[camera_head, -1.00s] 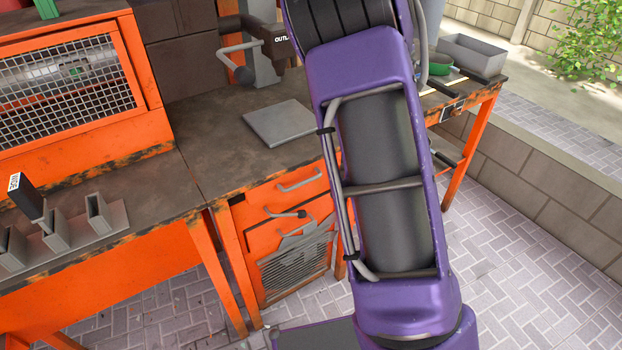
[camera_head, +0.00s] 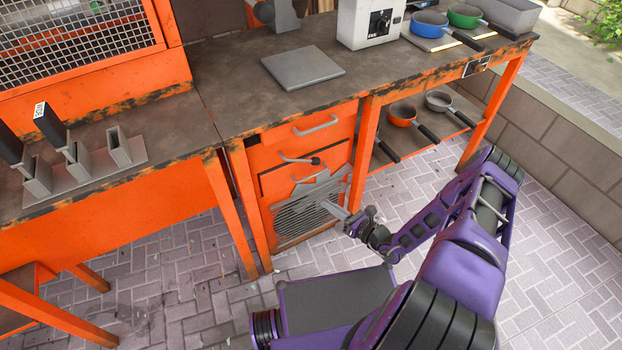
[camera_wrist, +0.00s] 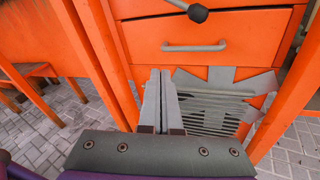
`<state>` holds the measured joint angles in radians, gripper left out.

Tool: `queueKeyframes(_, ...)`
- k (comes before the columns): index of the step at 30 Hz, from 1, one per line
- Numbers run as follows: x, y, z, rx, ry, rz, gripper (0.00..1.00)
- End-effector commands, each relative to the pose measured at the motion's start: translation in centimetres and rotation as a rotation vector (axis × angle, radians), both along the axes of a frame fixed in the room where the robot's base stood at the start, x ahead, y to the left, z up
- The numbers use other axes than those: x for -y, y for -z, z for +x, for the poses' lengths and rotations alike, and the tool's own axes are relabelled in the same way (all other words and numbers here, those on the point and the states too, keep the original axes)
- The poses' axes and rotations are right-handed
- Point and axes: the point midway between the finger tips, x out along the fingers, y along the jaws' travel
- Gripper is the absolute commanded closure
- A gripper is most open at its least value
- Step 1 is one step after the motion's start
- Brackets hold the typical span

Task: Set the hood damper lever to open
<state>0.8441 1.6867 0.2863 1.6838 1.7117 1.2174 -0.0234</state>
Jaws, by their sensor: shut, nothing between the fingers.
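A grey rod with a black ball end (camera_head: 316,161) sticks out from the orange drawer cabinet front; it also shows at the top of the wrist view (camera_wrist: 197,14). A second grey lever with a dark ball (camera_head: 264,12) shows partly at the top edge, behind the worktop. No label is readable, so I cannot tell which is the hood damper lever. My gripper (camera_head: 330,207) is shut and empty, low in front of the slatted panel, below the black ball. In the wrist view its fingers (camera_wrist: 161,76) lie together and point toward the cabinet.
Grey jagged plate (camera_head: 318,184) and slatted vent (camera_head: 303,217) are on the cabinet front, below a drawer handle (camera_head: 315,127). Pans (camera_head: 404,114) stand on the lower shelf at right. Orange table legs (camera_head: 232,218) stand left. Paved floor is open in front.

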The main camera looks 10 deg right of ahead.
Motion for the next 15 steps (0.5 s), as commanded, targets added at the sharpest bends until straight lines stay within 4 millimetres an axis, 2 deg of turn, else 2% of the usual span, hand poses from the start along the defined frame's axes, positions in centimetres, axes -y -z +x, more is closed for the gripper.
queueKeyframes(3,0.6,-0.5,1.3,0.025,0.205,0.169,1.00)
queueKeyframes(6,1.4,-0.9,2.0,0.039,0.313,0.249,1.00)
queueKeyframes(11,1.8,-1.2,2.8,0.049,0.375,0.293,1.00)
queueKeyframes(15,1.3,-1.3,4.4,0.051,0.372,0.291,1.00)
